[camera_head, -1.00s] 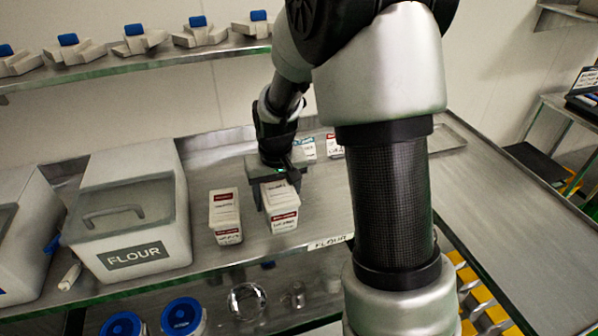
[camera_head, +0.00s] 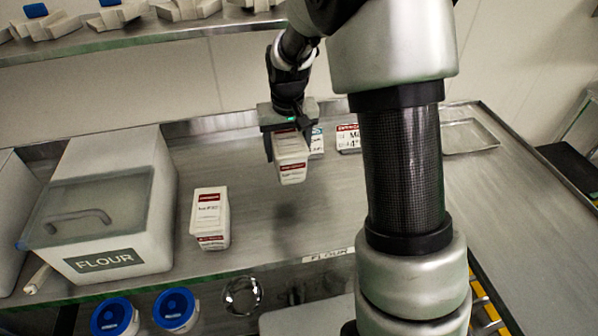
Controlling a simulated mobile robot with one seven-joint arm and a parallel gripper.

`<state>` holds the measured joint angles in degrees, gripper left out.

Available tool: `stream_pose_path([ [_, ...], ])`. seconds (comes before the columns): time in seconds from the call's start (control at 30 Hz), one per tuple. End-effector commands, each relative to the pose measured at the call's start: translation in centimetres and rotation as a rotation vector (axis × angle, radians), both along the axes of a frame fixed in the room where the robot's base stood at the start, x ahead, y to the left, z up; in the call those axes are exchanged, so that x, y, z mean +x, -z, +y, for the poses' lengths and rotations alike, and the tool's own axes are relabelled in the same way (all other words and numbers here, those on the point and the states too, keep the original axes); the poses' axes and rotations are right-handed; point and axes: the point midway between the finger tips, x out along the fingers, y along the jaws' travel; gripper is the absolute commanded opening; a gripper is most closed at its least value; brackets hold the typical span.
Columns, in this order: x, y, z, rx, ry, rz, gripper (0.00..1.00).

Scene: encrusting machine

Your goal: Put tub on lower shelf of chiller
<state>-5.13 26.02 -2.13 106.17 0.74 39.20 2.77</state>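A white tub with a red-banded label (camera_head: 291,168) is between the two fingers of my gripper (camera_head: 288,148). The gripper points down and appears shut on the tub, which seems to hang above the steel worktop. A similar white tub with a red label (camera_head: 210,220) stands on the worktop to the left, apart from the gripper. The chiller and its lower shelf are not recognisable in this view.
A large flour bin (camera_head: 100,262) stands at the left of the worktop (camera_head: 270,235). Labelled packs (camera_head: 348,138) stand behind the gripper, with a shallow tray (camera_head: 468,135) at the right. An upper shelf (camera_head: 140,38) crosses the back. Blue-lidded containers (camera_head: 175,308) sit below the front edge.

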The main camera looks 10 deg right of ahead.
Motion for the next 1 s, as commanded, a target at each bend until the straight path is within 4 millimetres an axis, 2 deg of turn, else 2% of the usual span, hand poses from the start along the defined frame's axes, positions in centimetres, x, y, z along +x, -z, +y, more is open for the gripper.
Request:
stream_pose_path([
  [0.07,0.1,0.3,0.1,0.0,0.0,-0.001,0.11],
  [0.4,0.1,5.4,0.0,0.0,0.0,0.0,0.11],
  [0.63,0.1,6.9,0.0,0.0,0.0,-0.002,0.11],
  [0.83,0.1,9.5,0.0,0.0,0.0,0.001,0.11],
  [1.0,0.2,9.9,0.0,0.0,0.0,-0.004,0.11],
])
